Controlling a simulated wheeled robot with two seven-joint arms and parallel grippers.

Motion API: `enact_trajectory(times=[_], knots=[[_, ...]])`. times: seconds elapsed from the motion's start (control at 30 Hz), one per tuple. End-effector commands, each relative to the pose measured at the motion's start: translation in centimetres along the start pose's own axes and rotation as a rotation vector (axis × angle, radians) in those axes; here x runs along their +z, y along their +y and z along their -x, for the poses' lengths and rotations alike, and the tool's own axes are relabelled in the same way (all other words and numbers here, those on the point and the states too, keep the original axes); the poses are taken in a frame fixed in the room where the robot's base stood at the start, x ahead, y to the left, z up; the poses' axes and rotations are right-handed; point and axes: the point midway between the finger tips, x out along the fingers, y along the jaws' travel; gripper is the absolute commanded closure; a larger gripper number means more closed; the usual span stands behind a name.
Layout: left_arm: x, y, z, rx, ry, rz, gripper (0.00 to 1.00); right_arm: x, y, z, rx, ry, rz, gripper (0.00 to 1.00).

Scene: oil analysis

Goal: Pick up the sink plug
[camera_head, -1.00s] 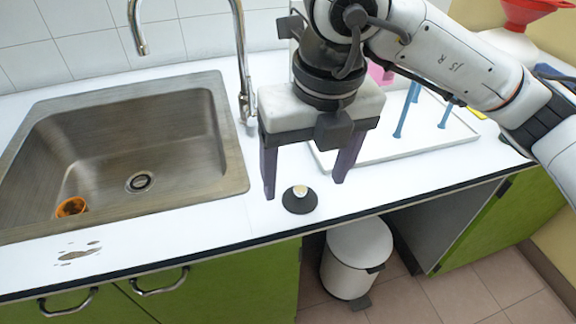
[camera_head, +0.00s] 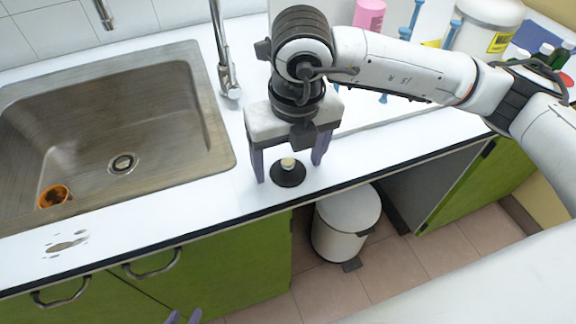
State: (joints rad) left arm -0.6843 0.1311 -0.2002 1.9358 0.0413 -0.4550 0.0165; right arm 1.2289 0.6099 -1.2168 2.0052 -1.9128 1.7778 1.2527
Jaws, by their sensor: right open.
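The sink plug (camera_head: 288,175) is a round black disc with a small pale knob on top. It lies on the white counter to the right of the sink (camera_head: 225,160), near the front edge. My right gripper (camera_head: 289,172) points down over it, open, with one purple finger on each side of the plug. Its fingers look apart from the plug, and nothing is between them but the plug. Only the purple fingertips of my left gripper (camera_head: 183,317) show at the bottom edge; whether it is open is unclear.
The metal basin has a drain (camera_head: 123,163) and an orange cup (camera_head: 54,196). The faucet (camera_head: 228,75) stands just left of my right gripper. A white tray (camera_head: 375,115) with blue-topped items lies behind. A white bin (camera_head: 345,225) stands below the counter.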

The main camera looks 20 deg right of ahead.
Motion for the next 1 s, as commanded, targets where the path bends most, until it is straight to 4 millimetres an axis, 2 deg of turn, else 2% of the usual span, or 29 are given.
enact_trajectory(times=[0.23,0.5,0.77,0.87,1.0], knots=[[-0.1,-0.2,-0.2,-0.003,0.001,-0.001,0.69,0.0,0.0,-0.2,0.000,-0.001,0.000,0.26],[0.1,-0.2,-0.1,-0.004,-0.003,-0.001,0.69,0.0,0.0,-0.2,0.000,0.000,-0.001,0.70],[0.4,-0.2,0.0,-0.004,-0.009,0.000,0.69,0.1,0.0,0.1,0.001,-0.002,-0.001,0.70],[0.4,-0.2,0.0,-0.004,-0.008,-0.001,0.69,0.3,0.1,1.1,0.002,-0.003,-0.001,0.70],[0.3,-0.2,-0.1,-0.003,-0.004,-0.001,0.69,0.8,0.1,3.8,0.002,-0.006,-0.002,0.70]])
